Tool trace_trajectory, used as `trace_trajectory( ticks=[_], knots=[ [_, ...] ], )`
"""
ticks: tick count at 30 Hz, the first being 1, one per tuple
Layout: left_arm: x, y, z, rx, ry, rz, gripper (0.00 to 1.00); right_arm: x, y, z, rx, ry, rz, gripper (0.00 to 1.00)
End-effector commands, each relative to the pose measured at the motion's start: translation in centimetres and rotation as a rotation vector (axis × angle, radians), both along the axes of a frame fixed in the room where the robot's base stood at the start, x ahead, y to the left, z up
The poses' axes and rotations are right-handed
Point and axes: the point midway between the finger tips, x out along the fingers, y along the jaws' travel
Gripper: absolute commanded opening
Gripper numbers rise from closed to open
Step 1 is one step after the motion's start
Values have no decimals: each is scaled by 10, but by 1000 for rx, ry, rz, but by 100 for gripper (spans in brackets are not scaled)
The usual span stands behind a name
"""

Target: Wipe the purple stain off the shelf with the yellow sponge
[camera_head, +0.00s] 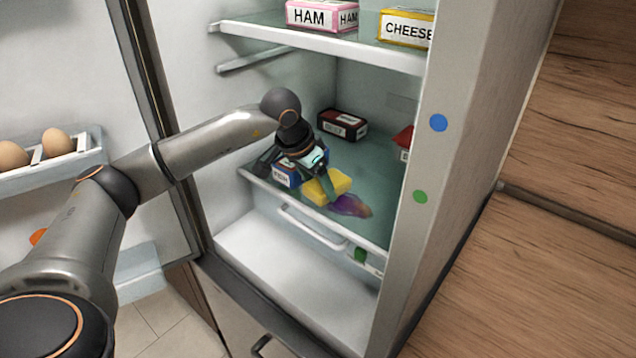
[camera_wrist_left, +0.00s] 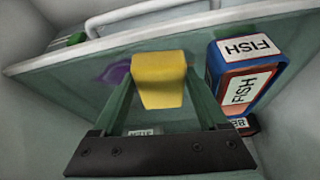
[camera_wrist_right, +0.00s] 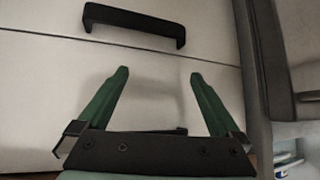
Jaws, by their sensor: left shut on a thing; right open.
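The yellow sponge (camera_head: 328,187) is between the fingers of my left gripper (camera_head: 318,181), which is shut on it. In the left wrist view the sponge (camera_wrist_left: 159,79) sits between the fingertips of the left gripper (camera_wrist_left: 160,84). The purple stain (camera_head: 353,206) lies on the glass shelf (camera_head: 375,185) near its front edge, right beside the sponge. The stain also shows in the left wrist view (camera_wrist_left: 116,72), partly hidden behind the sponge and finger. Whether the sponge touches the shelf, I cannot tell. My right gripper (camera_wrist_right: 156,75) is open and empty, facing a drawer front.
A blue FISH box (camera_head: 287,173) stands close beside the left gripper on the shelf. A dark box (camera_head: 342,124) is at the back, and a red-topped carton (camera_head: 403,140) at the right. An upper shelf (camera_head: 320,42) holds HAM (camera_head: 310,16) and CHEESE (camera_head: 407,28) boxes.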

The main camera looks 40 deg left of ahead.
Motion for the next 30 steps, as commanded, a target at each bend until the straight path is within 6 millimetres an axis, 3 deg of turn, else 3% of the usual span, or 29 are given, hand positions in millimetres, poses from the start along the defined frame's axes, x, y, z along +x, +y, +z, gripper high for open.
trace_trajectory(
  ticks=[11,22,30],
  knots=[
    [0,-1,-5,0,0,-1,24,0,0,-4,0,-1,0,100],
    [-3,-32,-5,0,1,-2,24,1,0,-3,-1,-1,1,100],
    [-3,-42,-6,0,1,-1,24,1,0,-3,-1,-1,1,100]
  ],
)
